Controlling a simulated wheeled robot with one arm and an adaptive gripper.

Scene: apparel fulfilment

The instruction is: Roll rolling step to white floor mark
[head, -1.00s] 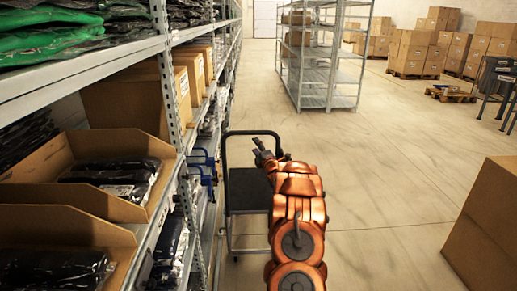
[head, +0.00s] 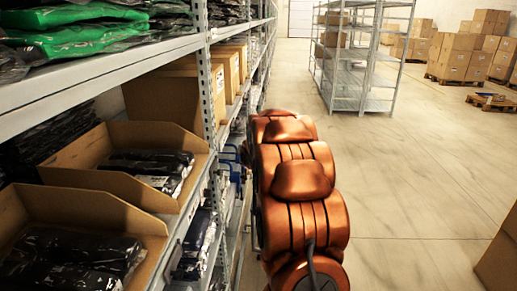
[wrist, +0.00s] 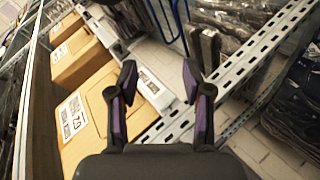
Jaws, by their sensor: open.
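In the head view my orange arm covers the spot where a dark framed step with an upright handle showed earlier. Now at most a thin dark edge shows beside my arm, and I cannot tell what it belongs to. My gripper is hidden there behind the arm. In the wrist view my gripper (wrist: 160,85) is open, with nothing between its two fingers. It faces the shelf rack at a tilt, with cartons and a metal beam beyond the fingertips. Blue tubing (wrist: 176,18) shows past the fingers; it also shows beside the rack in the head view (head: 231,160). No white floor mark is visible.
A shelf rack (head: 110,62) with open cartons (head: 95,180) and bagged clothing runs along the left, close to my arm. A free-standing metal rack (head: 350,75) is ahead. A large carton (head: 500,250) stands at right. Pale floor (head: 420,170) between is clear.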

